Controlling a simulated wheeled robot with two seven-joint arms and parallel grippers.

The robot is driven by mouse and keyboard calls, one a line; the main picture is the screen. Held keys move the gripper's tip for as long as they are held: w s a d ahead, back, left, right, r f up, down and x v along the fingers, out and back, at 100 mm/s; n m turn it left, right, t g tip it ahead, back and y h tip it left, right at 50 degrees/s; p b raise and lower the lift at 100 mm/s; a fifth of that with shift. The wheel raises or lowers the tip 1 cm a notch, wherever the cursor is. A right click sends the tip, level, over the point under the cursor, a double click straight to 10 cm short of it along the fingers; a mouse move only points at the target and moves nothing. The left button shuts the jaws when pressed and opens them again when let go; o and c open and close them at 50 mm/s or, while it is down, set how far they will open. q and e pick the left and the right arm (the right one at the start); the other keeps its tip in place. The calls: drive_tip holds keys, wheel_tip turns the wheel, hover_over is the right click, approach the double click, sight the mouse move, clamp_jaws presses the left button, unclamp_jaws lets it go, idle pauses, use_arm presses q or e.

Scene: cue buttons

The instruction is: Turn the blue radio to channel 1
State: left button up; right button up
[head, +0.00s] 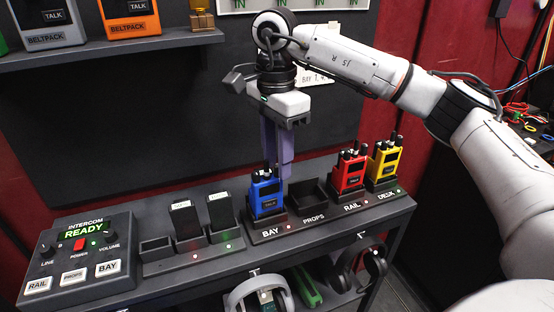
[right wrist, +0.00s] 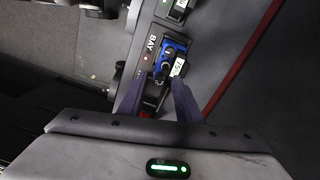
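The blue radio (head: 265,200) stands upright in the dock slot labelled BAY, with black knobs on its top. It also shows in the right wrist view (right wrist: 172,48), beyond my fingertips, with a pale label near its top. My right gripper (head: 279,170) points straight down, its purple fingers just above and around the radio's top. In the right wrist view, its fingers (right wrist: 160,84) are apart, with the radio's top between their tips. I cannot tell whether either finger touches a knob. My left gripper is not in view.
A red radio (head: 349,174) and a yellow radio (head: 382,164) stand to the right; the PROPS slot (head: 308,198) is empty. An intercom box (head: 80,262) reading READY and a charger (head: 190,246) with two black packs are to the left. Headphones (head: 262,290) hang below.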

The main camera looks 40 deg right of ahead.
wheel_tip(320, 180, up, 10)
drive_tip(key=p, duration=0.1)
drive_tip(key=shift+f, duration=0.15)
idle(0.5)
